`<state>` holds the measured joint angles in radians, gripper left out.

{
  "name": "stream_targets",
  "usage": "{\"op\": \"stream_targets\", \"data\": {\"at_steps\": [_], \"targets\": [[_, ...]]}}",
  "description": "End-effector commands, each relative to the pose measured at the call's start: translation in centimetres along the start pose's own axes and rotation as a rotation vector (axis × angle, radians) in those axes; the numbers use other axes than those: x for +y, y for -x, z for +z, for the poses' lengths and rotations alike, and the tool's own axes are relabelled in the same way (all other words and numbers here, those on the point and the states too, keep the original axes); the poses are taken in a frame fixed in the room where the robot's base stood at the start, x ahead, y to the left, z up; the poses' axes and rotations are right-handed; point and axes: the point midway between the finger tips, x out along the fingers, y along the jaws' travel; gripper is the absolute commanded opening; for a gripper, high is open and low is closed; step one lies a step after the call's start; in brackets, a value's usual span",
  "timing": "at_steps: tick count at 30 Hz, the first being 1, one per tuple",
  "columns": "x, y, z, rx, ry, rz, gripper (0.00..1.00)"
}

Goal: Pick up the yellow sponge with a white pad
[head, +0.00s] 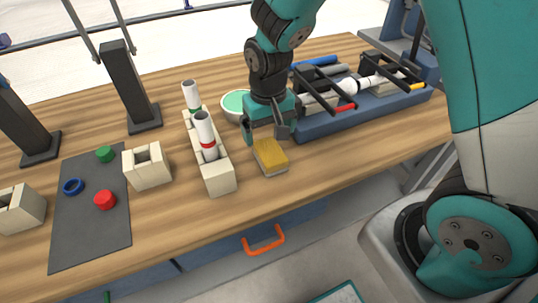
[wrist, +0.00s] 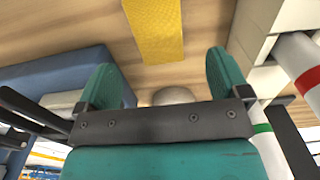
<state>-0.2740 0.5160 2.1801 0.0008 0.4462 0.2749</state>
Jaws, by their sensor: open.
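The yellow sponge (head: 271,153) lies on the wooden table, with a pale pad layer showing at its lower edge in the head view. Its yellow top also shows in the wrist view (wrist: 155,28), beyond the fingertips. My gripper (head: 267,131) is just behind the sponge in the head view, above the table, with its fingers pointing down. In the wrist view its two teal fingers (wrist: 163,78) are spread apart with nothing between them. I cannot tell from these views how high the fingertips are above the table.
A cream block holder (head: 218,176) with two white pipes stands left of the sponge. A green-topped bowl (head: 236,103) is behind it. A blue tray (head: 330,122) with pipes and tools lies right. A dark mat (head: 90,228) with caps is far left. The table front is clear.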

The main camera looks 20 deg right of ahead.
Motion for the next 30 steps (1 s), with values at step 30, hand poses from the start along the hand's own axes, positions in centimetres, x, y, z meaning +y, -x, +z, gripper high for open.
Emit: {"op": "stream_targets", "data": {"at_steps": [30], "targets": [[0.2,-7.6,-0.5,0.001,0.001,-0.001,0.68]]}}
